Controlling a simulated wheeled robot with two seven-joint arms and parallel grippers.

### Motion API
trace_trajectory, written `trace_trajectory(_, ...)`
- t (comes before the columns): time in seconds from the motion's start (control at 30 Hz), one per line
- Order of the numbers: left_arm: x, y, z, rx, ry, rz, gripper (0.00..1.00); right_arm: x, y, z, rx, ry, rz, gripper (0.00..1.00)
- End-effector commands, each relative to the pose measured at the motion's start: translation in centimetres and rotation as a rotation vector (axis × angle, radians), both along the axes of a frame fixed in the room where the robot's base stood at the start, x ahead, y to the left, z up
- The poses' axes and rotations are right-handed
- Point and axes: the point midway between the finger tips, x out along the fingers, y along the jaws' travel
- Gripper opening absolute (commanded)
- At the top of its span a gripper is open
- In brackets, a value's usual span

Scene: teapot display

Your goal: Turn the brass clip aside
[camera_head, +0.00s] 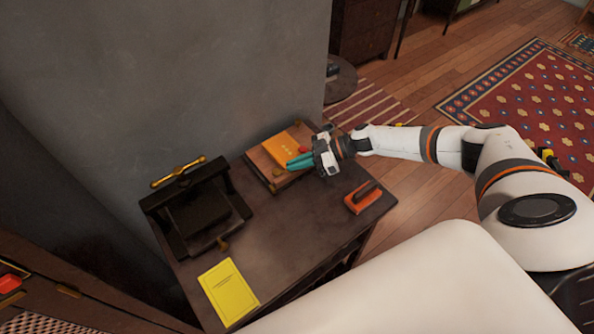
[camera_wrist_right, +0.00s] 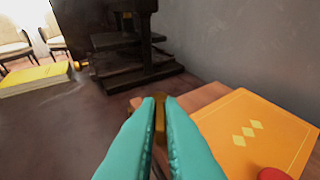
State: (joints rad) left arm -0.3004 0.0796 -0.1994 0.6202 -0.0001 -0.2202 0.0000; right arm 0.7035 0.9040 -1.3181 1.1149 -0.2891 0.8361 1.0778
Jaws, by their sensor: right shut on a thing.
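The brass clip (camera_wrist_right: 160,112) shows as a small gold strip between the teal fingertips in the right wrist view, at the near edge of a wooden board or box. My right gripper (camera_head: 292,164) is shut on it; the fingers hide most of the clip. An orange book (camera_head: 281,148) with small diamond marks lies on the wooden board (camera_head: 262,166), and it also fills the right side of the right wrist view (camera_wrist_right: 252,128). My left gripper is not in view.
A dark press (camera_head: 194,208) with a brass handle (camera_head: 178,172) stands left on the desk (camera_head: 290,238). A yellow booklet (camera_head: 229,290) lies at the front. An orange block with a dark handle (camera_head: 363,197) lies right. A grey wall rises behind. The desk's middle is clear.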

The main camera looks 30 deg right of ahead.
Motion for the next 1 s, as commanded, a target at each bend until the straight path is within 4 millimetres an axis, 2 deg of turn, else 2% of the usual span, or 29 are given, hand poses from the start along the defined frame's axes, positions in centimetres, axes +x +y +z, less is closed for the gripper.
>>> trace_trajectory(0.03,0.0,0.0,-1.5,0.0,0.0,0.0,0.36,0.4,-0.2,-0.6,-0.002,-0.007,0.042,0.0)
trace_trajectory(0.5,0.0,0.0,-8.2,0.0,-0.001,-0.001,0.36,0.8,-0.1,-0.5,0.001,-0.005,0.415,0.0)
trace_trajectory(0.73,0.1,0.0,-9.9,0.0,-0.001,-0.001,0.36,0.9,0.0,-0.2,0.003,-0.003,0.511,0.0)
trace_trajectory(1.0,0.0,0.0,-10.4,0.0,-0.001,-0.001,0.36,0.8,0.1,0.0,0.005,-0.002,0.554,0.0)
